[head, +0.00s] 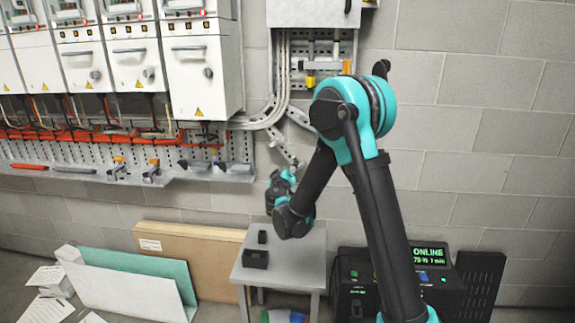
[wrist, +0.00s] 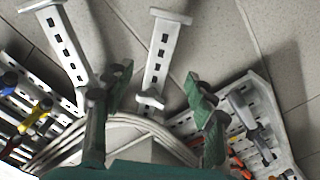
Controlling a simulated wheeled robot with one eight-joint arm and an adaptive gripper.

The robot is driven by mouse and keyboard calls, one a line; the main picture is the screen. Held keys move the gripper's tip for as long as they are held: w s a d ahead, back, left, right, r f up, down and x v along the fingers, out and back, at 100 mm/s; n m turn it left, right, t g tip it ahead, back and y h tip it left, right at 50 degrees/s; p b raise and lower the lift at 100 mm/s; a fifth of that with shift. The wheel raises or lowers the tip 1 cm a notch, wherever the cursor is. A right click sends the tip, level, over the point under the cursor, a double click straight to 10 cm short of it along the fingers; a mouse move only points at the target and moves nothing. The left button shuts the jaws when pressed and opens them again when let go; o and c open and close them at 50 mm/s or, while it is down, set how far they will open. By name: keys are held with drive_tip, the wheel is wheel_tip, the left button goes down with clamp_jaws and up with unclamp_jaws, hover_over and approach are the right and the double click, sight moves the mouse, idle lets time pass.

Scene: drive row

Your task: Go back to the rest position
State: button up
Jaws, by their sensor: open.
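My gripper (wrist: 157,100) shows in the wrist view with its two green-padded fingers spread wide apart. Nothing is between the fingers. Behind them is a pale perforated bracket (wrist: 160,55), and I cannot tell how near it is. In the head view my teal and black arm rises in front of the wall and bends down at the elbow. Its wrist end is above and beyond a small grey table (head: 289,262), near the wall. The fingertips are too small to make out there.
White drive cabinets (head: 200,70) hang at upper left above a perforated tool rail (head: 75,182). The table holds a black open box (head: 255,259) and a small black block (head: 262,237). A black unit with a green display (head: 430,254) stands right. Boards (head: 130,290) lean at lower left.

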drive_tip(key=shift+s, duration=0.15)
drive_tip(key=s+d+f+m+g+h, duration=0.1)
drive_tip(key=s+d+f+m+g, duration=0.15)
drive_tip(key=s+d, duration=0.45)
drive_tip(key=s+d+f+m+g+h, duration=0.1)
drive_tip(key=s+d+m+g+h, duration=0.15)
drive_tip(key=d, duration=0.85)
drive_tip(key=s+d+f+m+g+h, duration=0.1)
drive_tip(key=s+d+g, duration=0.3)
drive_tip(key=d, duration=0.5)
drive_tip(key=s+f+g+y, duration=0.2)
drive_tip(key=s+f, duration=0.3)
drive_tip(key=s, duration=0.8)
drive_tip(key=s+d+f+m+g+y, duration=0.1)
drive_tip(key=s+f, duration=0.4)
drive_tip(key=s, duration=0.8)
drive_tip(key=shift+g+y, duration=0.9)
drive_tip(key=shift+y, duration=0.15)
drive_tip(key=shift+d, duration=0.1)
